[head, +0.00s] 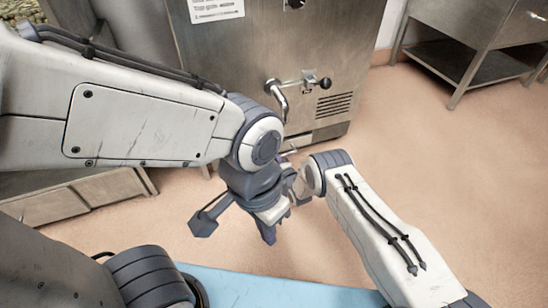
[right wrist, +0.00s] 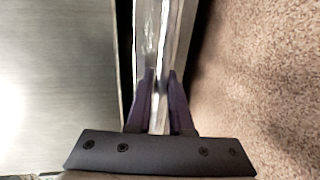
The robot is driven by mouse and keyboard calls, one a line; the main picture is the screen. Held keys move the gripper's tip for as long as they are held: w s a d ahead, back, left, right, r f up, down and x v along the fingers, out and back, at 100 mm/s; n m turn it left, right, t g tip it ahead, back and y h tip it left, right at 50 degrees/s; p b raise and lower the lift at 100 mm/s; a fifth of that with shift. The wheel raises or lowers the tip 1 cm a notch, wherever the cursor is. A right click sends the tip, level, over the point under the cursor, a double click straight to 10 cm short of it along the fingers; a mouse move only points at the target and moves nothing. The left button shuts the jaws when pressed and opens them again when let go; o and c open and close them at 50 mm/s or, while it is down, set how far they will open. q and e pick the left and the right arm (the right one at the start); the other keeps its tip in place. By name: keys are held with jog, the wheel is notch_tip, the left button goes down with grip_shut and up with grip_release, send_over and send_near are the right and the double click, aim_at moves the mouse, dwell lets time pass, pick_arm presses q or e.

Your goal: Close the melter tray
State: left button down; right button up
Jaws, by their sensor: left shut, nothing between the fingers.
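The steel melter (head: 255,60) stands at the top middle in the head view, with a spout and a black-knobbed lever. The melter tray cannot be made out clearly there, because my arms cover the area at the melter's foot. My left gripper (head: 267,234) points down in front of the melter, shut and empty. My right arm comes in from the lower right, and its gripper is mostly hidden behind the left one. In the right wrist view, the right gripper (right wrist: 160,78) has its purple fingers close together, with a shiny metal strip (right wrist: 163,40) showing between and beyond them. I cannot tell whether they touch it.
A steel table with a lower shelf (head: 468,62) stands at the top right. A low grey cabinet (head: 75,195) is at the left. The pinkish floor (head: 430,150) to the right of the melter is clear. A flat steel face (right wrist: 60,70) lies left of the strip in the right wrist view.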

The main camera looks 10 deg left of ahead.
jog(key=o, duration=0.3)
jog(key=shift+w+r, duration=0.1)
jog(key=shift+d, duration=0.15)
jog(key=shift+s+d+r+p, duration=0.1)
jog(key=shift+s+d+p, duration=0.15)
jog(key=shift+s+p, duration=0.25)
jog(key=p+v, duration=0.6)
jog(key=v, duration=0.3)
jog(key=shift+s+d+p, duration=0.15)
jog(key=shift+p, duration=0.15)
